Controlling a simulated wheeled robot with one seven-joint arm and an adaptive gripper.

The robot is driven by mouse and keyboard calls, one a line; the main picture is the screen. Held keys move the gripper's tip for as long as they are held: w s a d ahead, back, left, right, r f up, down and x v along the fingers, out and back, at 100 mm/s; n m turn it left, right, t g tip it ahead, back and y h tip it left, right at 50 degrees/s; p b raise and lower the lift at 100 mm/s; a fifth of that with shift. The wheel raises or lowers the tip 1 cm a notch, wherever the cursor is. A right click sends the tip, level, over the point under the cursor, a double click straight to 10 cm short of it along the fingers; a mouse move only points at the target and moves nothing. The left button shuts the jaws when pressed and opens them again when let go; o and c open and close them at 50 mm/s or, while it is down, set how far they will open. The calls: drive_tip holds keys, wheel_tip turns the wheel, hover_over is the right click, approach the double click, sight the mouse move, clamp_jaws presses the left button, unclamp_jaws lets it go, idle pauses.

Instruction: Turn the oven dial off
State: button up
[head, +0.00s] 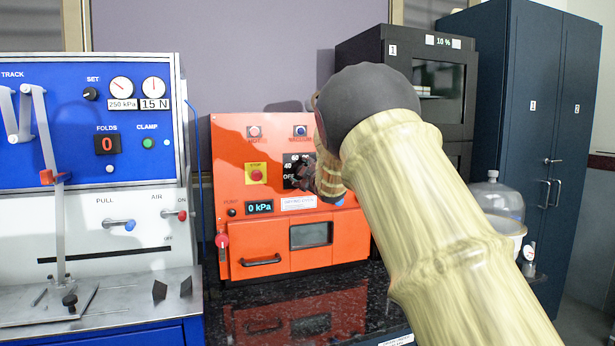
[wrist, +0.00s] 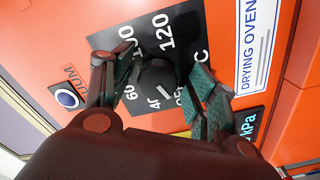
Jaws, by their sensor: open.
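The oven dial (wrist: 157,76) is a dark round knob on a black scale plate of the orange drying oven (head: 228,196). Its white pointer mark shows on the side by the 40 and OFF labels; I cannot tell exactly which it points at. My gripper (wrist: 158,88) is open, with one finger on each side of the dial in the wrist view. Whether the fingers touch the dial is unclear. In the head view, my arm covers part of the oven front, and my gripper (head: 310,176) is at the scale plate, largely hiding the dial.
A red emergency button (head: 256,175) on yellow sits left of the dial. A blue VACUUM button (head: 300,131) is above it. The pressure display (head: 260,207) reads 0 kPa. A blue and white machine (head: 95,140) stands left, a dark cabinet (head: 440,100) right.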

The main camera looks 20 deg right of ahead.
drive_tip(key=s, duration=1.2)
drive_tip(key=shift+d, duration=0.25)
drive_tip(key=shift+d+f, duration=0.1)
